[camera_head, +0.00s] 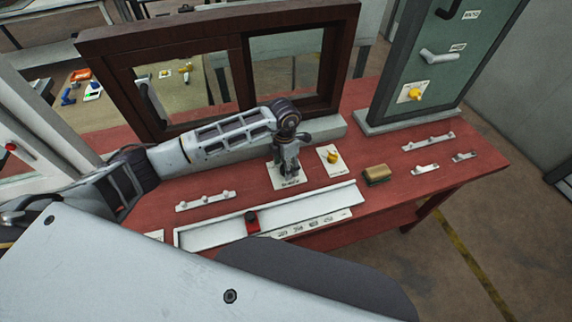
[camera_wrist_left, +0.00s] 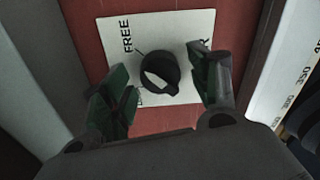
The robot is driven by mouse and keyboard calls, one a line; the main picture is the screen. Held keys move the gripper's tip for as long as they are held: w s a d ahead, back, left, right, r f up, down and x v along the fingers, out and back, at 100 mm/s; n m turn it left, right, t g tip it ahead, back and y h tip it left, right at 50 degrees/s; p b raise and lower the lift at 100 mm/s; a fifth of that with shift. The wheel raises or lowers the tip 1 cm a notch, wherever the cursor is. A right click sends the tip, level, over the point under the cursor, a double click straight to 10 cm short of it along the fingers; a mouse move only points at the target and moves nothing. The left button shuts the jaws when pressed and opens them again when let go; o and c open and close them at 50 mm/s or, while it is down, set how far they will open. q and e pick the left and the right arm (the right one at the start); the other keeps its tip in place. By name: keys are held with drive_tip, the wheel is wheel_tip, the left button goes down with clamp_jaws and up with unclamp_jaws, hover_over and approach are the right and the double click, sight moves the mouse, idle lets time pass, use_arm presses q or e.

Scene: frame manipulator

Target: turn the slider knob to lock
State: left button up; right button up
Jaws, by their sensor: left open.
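The slider knob (camera_wrist_left: 160,76) is a round black knob on a white plate (camera_wrist_left: 178,30) in the left wrist view. The plate carries the word FREE at its upper left; other lettering is partly hidden by the knob and my fingers. My left gripper (camera_wrist_left: 160,92) is open, with one dark green-padded finger on each side of the knob. I cannot tell whether either finger touches it. In the head view my left gripper (camera_head: 288,170) points down over the white plate (camera_head: 289,184), and it hides the knob there.
A white slider track (camera_head: 200,235) with a red-and-black slider (camera_head: 252,222) and a number scale lies in front on the red table (camera_head: 440,180). A yellow knob (camera_head: 333,156) and a brown block (camera_head: 376,174) sit to the right. A dark window frame (camera_head: 240,70) stands behind.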

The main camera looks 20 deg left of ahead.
use_arm(q)
drive_tip(key=shift+c, duration=0.3)
drive_tip(key=c, duration=1)
drive_tip(key=shift+o, duration=0.2)
drive_tip(key=shift+n, duration=0.4)
drive_tip(key=n+b, duration=0.1)
drive_tip(key=n, duration=0.2)
drive_tip(key=shift+n, duration=0.3)
drive_tip(key=n+b, duration=0.1)
drive_tip(key=n, duration=0.7)
drive_tip(key=shift+n+b, duration=0.3)
drive_tip(key=shift+n+t, duration=0.3)
drive_tip(key=shift+n, duration=2.2)
drive_tip(key=shift+r, duration=0.1)
